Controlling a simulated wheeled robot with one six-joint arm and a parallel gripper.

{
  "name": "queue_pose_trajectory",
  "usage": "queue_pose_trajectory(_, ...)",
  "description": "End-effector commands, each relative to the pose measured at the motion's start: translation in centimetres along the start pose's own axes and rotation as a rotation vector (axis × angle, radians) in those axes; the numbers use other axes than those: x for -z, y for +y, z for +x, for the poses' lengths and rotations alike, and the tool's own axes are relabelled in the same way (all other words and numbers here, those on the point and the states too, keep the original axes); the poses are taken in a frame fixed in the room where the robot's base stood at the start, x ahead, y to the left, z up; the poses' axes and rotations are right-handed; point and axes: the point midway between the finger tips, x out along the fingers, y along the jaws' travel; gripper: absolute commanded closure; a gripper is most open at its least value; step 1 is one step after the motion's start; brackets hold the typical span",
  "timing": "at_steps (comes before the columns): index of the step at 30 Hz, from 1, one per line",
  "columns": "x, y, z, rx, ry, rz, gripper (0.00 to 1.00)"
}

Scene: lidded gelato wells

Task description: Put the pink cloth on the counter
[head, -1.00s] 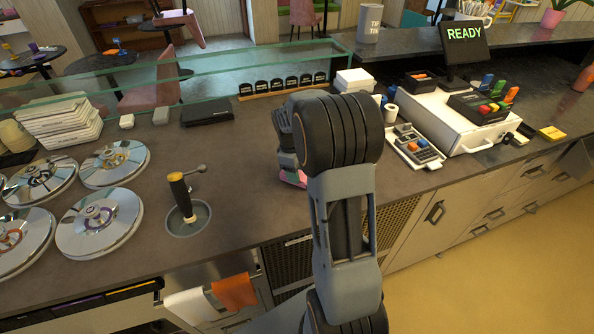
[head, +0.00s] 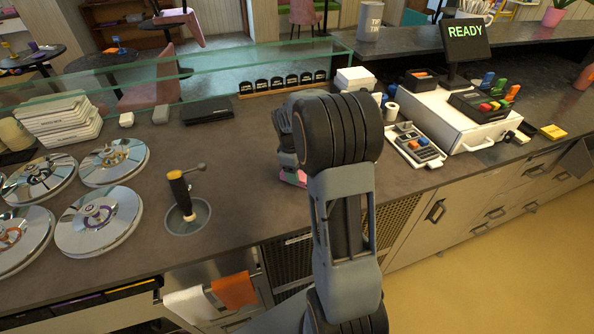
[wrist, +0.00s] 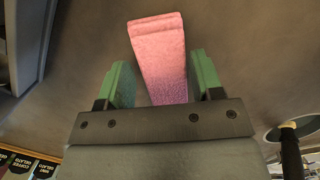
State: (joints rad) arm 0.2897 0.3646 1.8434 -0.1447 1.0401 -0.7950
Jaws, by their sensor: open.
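The pink cloth (wrist: 160,50) lies on the dark counter (wrist: 235,50) in the wrist view, folded into a long narrow shape. My gripper (wrist: 160,85) is open, with one green finger on each side of the cloth's near part. Visible gaps separate the fingers from the cloth. In the head view, a small pink bit of the cloth (head: 292,177) shows on the counter (head: 250,205), mostly hidden behind my arm. My gripper is mostly hidden there too.
A scoop well with a black-handled tool (head: 186,213) stands left of my arm. Lidded gelato wells (head: 100,218) are further left. A calculator-like keypad (head: 415,145) and white cash drawer (head: 450,118) stand right. White and orange cloths (head: 233,290) hang at the counter front.

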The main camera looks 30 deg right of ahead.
Motion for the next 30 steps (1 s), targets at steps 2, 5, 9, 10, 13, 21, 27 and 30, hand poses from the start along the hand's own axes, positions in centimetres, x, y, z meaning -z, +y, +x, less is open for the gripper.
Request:
queue_pose_trajectory(2,0.0,0.0,0.0,0.000,0.000,0.000,0.38)
queue_pose_trajectory(5,0.0,0.0,0.0,0.000,0.000,0.000,0.28)
queue_pose_trajectory(9,0.0,0.0,0.0,0.000,0.000,0.000,0.15)
queue_pose_trajectory(10,0.0,0.0,0.0,0.000,0.000,0.000,0.12)
queue_pose_trajectory(13,0.0,0.0,0.0,0.000,0.000,0.000,0.10)
queue_pose_trajectory(21,0.0,0.0,-0.3,0.000,0.000,0.000,0.10)
queue_pose_trajectory(27,0.0,0.0,-1.6,0.000,0.000,0.000,0.10)
queue_pose_trajectory(30,0.0,0.0,-2.4,-0.001,0.001,0.000,0.10)
